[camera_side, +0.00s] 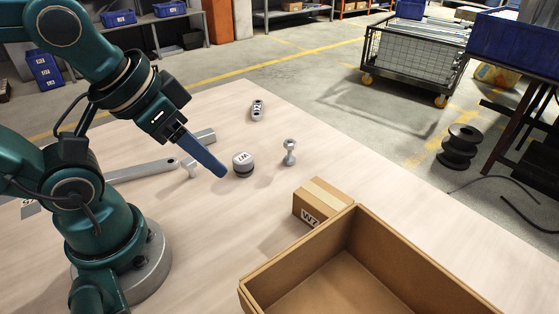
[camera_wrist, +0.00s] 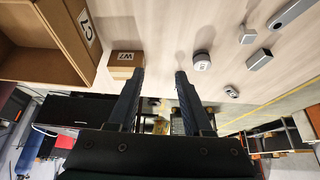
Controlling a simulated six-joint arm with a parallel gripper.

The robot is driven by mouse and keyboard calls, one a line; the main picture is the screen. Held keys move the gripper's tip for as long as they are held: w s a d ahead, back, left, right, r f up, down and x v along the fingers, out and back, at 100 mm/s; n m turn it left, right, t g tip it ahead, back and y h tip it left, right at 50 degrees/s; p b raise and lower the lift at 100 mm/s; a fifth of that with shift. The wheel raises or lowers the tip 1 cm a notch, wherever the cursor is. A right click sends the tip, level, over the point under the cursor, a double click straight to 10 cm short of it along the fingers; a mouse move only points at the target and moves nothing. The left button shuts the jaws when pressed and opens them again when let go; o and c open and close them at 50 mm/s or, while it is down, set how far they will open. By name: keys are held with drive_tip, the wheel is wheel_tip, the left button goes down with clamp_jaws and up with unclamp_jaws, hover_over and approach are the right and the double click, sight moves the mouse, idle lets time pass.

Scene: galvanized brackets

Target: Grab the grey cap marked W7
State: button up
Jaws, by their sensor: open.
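The grey cap (camera_side: 243,165) stands on the pale table right of my fingers in the side view. Its white top carries a dark mark, which looks like W7 turned over. It also shows in the wrist view (camera_wrist: 202,61), right of my fingers. My gripper (camera_side: 222,174) looks close to the cap in the side view, but the gap is hard to judge there. In the wrist view my gripper (camera_wrist: 160,72) is open with nothing between its fingertips.
A small cardboard box (camera_side: 327,194) marked W7 stands beside a large open carton (camera_side: 400,250). A bolt-like metal part (camera_side: 289,152) stands right of the cap. A small marked link (camera_side: 257,110) lies behind. A square tube (camera_side: 206,136) and a wrench (camera_side: 145,170) lie left.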

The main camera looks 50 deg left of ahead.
drive_tip(key=o, duration=0.6)
